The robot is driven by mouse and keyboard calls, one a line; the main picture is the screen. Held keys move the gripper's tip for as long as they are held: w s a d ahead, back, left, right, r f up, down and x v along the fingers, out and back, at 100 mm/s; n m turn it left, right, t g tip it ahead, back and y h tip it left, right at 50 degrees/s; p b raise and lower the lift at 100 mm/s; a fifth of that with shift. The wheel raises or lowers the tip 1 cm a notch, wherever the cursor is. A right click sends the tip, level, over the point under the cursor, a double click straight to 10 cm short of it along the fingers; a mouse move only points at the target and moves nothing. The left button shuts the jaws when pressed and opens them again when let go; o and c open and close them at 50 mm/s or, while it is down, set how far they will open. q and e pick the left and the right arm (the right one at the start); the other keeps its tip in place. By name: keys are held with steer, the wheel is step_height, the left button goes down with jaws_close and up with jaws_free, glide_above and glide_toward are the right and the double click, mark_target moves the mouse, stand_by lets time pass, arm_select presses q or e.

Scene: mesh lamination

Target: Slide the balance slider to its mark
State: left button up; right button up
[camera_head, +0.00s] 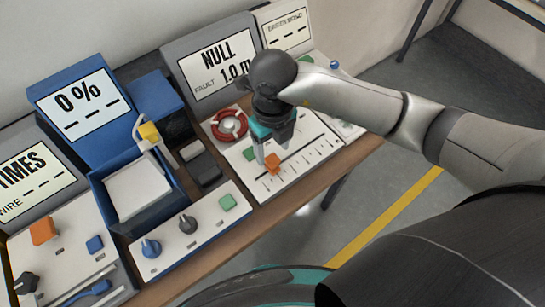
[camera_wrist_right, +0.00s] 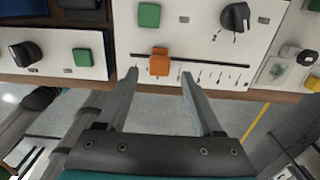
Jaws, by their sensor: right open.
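The balance slider is an orange block (camera_head: 272,164) on a white panel (camera_head: 297,176) under the NULL display. In the right wrist view the orange slider (camera_wrist_right: 159,63) sits toward the left part of a thin dark track (camera_wrist_right: 215,64). Tick marks (camera_wrist_right: 212,77) run along the track; I cannot tell which one is its mark. My right gripper (camera_head: 266,152) is above the slider, pointing down. In the wrist view its two fingers (camera_wrist_right: 159,76) are apart, with the slider showing between and just beyond the tips; contact is not visible. My left gripper is not in view.
A red ring around a knob (camera_head: 230,125) and a green button (camera_head: 250,154) are close by on the panel. A blue tray machine (camera_head: 76,100) and a panel with knobs (camera_head: 188,223) stand to the left. Open floor (camera_head: 400,180) lies beyond the wooden table edge (camera_head: 330,167).

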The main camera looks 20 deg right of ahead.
mark_target(272, 159)
step_height(272, 159, down, 5)
stand_by(0.3)
jaws_close()
stand_by(0.5)
stand_by(0.9)
